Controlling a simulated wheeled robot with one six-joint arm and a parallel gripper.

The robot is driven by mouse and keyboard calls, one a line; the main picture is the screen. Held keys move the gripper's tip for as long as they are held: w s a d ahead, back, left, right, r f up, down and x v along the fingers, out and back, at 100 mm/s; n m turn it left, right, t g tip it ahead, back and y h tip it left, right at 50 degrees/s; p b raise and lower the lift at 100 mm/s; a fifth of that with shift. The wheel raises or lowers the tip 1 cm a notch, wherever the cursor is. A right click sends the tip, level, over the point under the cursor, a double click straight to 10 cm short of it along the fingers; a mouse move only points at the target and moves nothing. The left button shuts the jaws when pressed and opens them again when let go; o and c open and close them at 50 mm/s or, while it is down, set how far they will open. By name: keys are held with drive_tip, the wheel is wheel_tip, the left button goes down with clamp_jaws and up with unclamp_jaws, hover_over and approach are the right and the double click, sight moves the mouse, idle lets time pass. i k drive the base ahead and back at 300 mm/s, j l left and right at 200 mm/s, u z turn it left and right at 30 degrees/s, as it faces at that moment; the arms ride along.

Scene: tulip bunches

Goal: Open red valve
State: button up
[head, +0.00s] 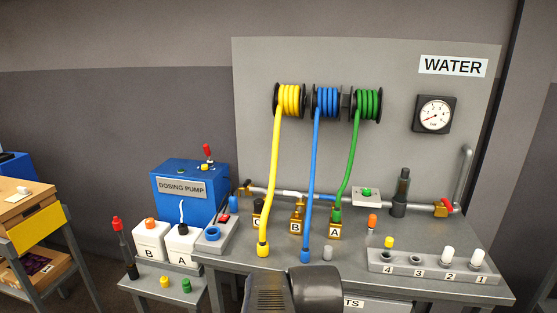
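A red valve handle (447,207) sits on a brass valve body on the water pipe, at the right back of the bench. The pipe beyond it bends upward along the grey panel. Whether the handle lies along or across the pipe is too small to tell. Dark parts of my own arm show at the bottom middle, in front of the bench. The fingers of my gripper are not in view, and nothing of mine touches the valve.
A grey bench (350,263) carries a numbered rack (435,268) at front right. A dark upright cylinder (400,195) stands left of the valve. Yellow (270,190), blue (313,190) and green (349,170) hoses hang from reels. A blue dosing pump (190,190) stands left.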

sight(448, 205)
drive_tip(key=i+l, duration=0.1)
drive_tip(key=l, duration=0.35)
drive_tip(key=i+l, duration=0.1)
drive_tip(key=l, duration=0.4)
drive_tip(key=i+l, duration=0.1)
drive_tip(key=l, duration=0.35)
drive_tip(key=i+l, duration=0.15)
drive_tip(key=l, duration=0.3)
drive_tip(key=i+l, duration=0.1)
drive_tip(key=l, duration=0.4)
drive_tip(key=i+l, duration=0.1)
drive_tip(key=l, duration=0.35)
drive_tip(key=z, duration=0.05)
